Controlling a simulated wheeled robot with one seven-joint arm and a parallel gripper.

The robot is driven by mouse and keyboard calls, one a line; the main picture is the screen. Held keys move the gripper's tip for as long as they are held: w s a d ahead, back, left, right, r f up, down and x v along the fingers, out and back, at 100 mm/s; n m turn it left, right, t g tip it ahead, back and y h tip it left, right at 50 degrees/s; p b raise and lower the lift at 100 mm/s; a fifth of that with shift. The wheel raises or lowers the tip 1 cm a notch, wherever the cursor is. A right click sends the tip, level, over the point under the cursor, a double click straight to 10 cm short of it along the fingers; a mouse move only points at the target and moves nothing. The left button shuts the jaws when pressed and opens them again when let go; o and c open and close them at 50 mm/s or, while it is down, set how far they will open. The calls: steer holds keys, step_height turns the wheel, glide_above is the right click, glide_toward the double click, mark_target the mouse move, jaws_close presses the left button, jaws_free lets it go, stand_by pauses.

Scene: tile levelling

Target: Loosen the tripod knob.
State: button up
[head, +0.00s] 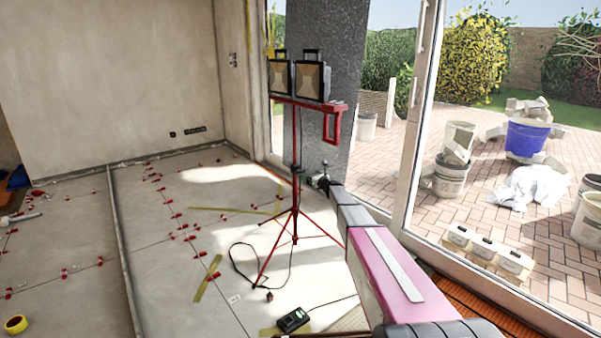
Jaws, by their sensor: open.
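A red tripod (295,150) stands on the tiled floor, with two work lights (297,79) on its top bar. The tripod's knob is too small to make out; it may be hidden by my gripper. My gripper (321,177) is at the end of my outstretched arm, just right of the tripod's pole at mid height. It is open. Whether its fingers touch the pole or the knob cannot be told from this view.
Red levelling clips (172,216) dot the floor. A black cable (262,285) and a dark device (293,320) lie by the tripod's feet. A grey pillar (325,120) and a glass door frame (418,120) stand behind and right. Floor left of the tripod is fairly open.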

mark_target(302, 171)
steer(key=x, duration=0.9)
steer(key=shift+w+a, duration=0.15)
steer(key=shift+c, duration=0.3)
steer(key=c, duration=0.9)
